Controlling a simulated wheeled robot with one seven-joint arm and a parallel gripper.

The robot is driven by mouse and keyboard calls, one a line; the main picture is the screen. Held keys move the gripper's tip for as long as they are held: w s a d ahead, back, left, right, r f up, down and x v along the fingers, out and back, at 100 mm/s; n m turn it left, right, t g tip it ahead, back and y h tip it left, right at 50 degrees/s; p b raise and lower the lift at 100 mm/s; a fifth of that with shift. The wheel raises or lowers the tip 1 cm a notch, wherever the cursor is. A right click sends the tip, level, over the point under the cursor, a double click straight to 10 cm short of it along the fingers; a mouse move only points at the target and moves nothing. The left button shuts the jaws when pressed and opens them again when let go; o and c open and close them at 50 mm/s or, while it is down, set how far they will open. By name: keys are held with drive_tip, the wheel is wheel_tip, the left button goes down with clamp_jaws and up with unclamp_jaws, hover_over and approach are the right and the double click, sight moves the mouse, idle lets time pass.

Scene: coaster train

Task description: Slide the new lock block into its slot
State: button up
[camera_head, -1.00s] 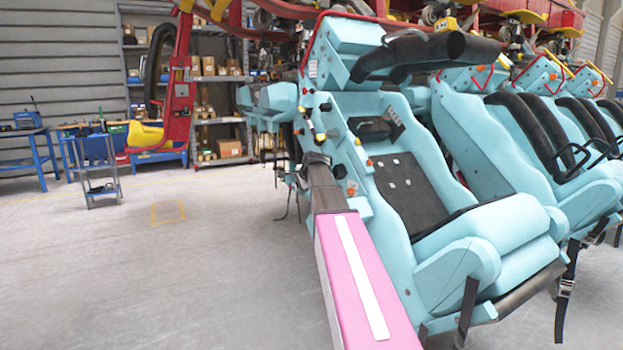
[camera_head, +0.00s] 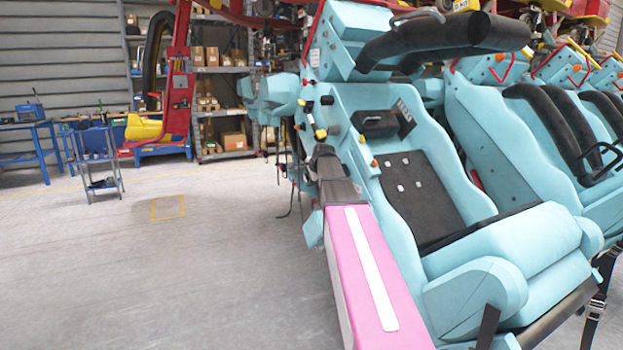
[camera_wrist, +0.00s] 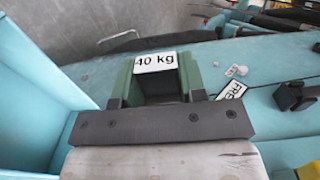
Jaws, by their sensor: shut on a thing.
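In the head view, my gripper (camera_head: 323,153) is at the left side of the nearest turquoise seat (camera_head: 465,232), low beside the side panel. There the block is hidden or too small to tell. I cannot make out the slot in either view.
More turquoise seats stand close on the right. A black restraint bar (camera_head: 440,42) hangs above the nearest seat. Orange and yellow fittings dot the side panel near my gripper. The floor (camera_head: 200,270) on the left is open. A small blue trolley (camera_head: 97,162) and shelves stand further back.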

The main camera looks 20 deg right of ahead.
idle(0.3)
drive_tip(key=shift+w+d, duration=0.15)
drive_tip(key=shift+d, duration=0.8)
drive_tip(key=shift+w+d, duration=0.2)
drive_tip(key=shift+d, duration=0.7)
drive_tip(key=shift+w+d, duration=0.15)
drive_tip(key=shift+d, duration=0.8)
drive_tip(key=shift+w+d, duration=0.25)
drive_tip(key=shift+d, duration=1)
drive_tip(key=shift+w+d, duration=0.2)
drive_tip(key=shift+d, duration=1)
drive_tip(key=o, duration=1.1)
drive_tip(key=shift+r, duration=0.1)
drive_tip(key=v, duration=1)
drive_tip(key=shift+s+r, duration=0.2)
drive_tip(key=shift+s, duration=0.1)
drive_tip(key=shift+d, duration=0.1)
